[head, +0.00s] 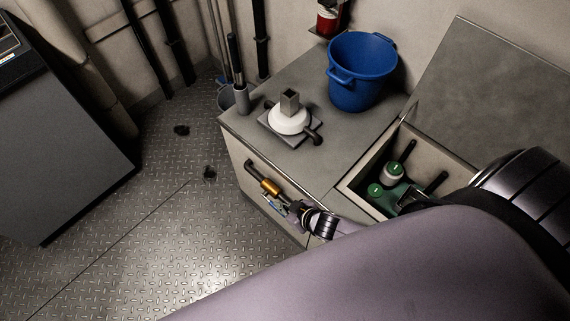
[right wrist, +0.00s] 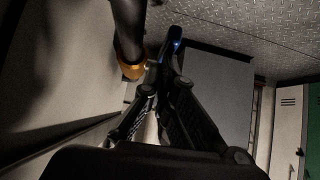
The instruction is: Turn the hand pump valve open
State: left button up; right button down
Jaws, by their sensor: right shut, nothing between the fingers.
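A dark pipe (head: 251,165) with a brass-orange valve fitting (head: 270,187) runs along the front of the grey cabinet. The fitting also shows in the right wrist view (right wrist: 132,69), left of the fingers. My right gripper (head: 276,203) is just below the fitting. In the right wrist view its fingers (right wrist: 172,45) are closed together and empty, beside the fitting; I cannot tell whether they touch it. A small blue part shows at the fingertips; whether it is a valve lever is unclear. The white round pump body (head: 287,120) stands on the countertop. My left gripper is out of view.
A blue bucket (head: 360,75) stands on the countertop (head: 290,75). An open bin (head: 352,187) with green-and-white items lies right of it. A grey cabinet (head: 60,130) stands at left.

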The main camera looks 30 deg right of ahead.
notch_tip(320, 180, up, 4)
jog(key=p, duration=0.5)
jog(key=shift+s+r, duration=0.1)
jog(key=shift+r, duration=0.15)
jog(key=v, duration=0.9)
jog(key=shift+s+d, duration=0.2)
jog(key=shift+s, duration=0.05)
